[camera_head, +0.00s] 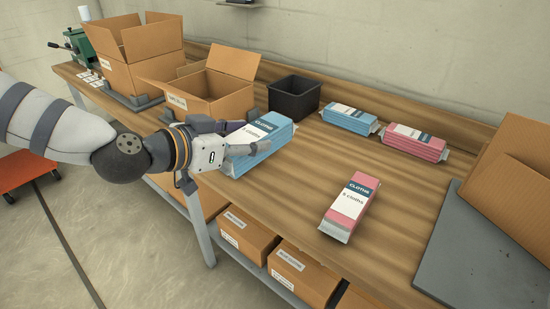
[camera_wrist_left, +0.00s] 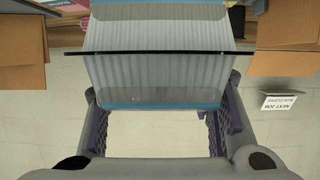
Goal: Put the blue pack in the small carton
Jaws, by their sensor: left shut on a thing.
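My left gripper (camera_head: 244,142) is shut on a blue pack (camera_head: 272,131) labelled CLOTHS, near the front edge of the bench. The pack fills the space between the fingers in the left wrist view (camera_wrist_left: 152,80). I cannot tell whether the pack touches the bench top. The small carton (camera_head: 222,104) stands open behind the gripper, with flaps raised; its inside is mostly hidden. Another blue pack (camera_head: 350,118) lies farther back on the bench. My right gripper is not in view.
A larger open carton (camera_head: 128,75) stands at the back left. A black bin (camera_head: 293,97) is behind the held pack. Two pink packs (camera_head: 414,142) (camera_head: 350,204) lie on the bench (camera_head: 290,210). A grey board (camera_head: 475,250) and brown carton (camera_head: 512,185) are at the right. Labelled boxes (camera_head: 247,236) sit below.

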